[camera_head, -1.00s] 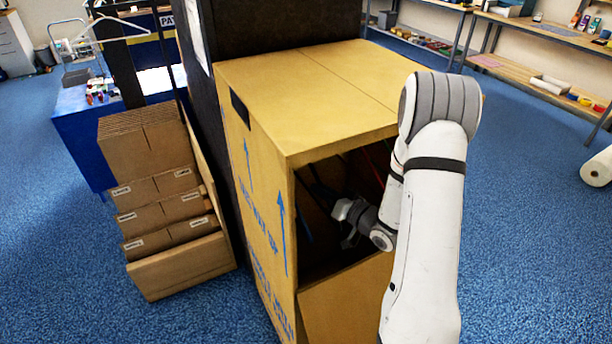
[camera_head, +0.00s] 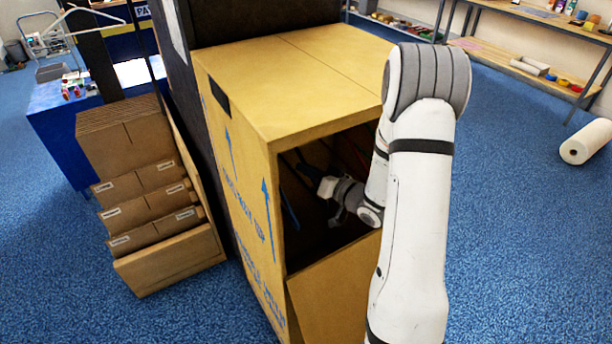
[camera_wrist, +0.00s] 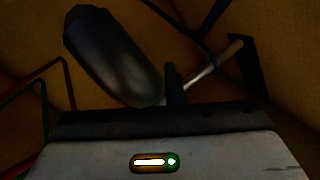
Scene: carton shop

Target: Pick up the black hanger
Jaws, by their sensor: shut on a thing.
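My gripper (camera_head: 328,187) is inside the open front of a tall yellow-tan carton (camera_head: 290,85), below its top panel. In the wrist view a thick, dark, rounded shape, which looks like a shoulder of the black hanger (camera_wrist: 115,60), rises just beyond my gripper. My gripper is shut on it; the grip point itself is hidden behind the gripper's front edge. In the head view the hanger is too dark to make out clearly.
Red hanger (camera_wrist: 68,85) and green hanger (camera_wrist: 30,95) arms are at the left of the wrist view, and a dark blue one (camera_wrist: 213,18) is above. The carton's lower front flap (camera_head: 335,295) stands below the opening. Folded cartons (camera_head: 125,140) stand at the left.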

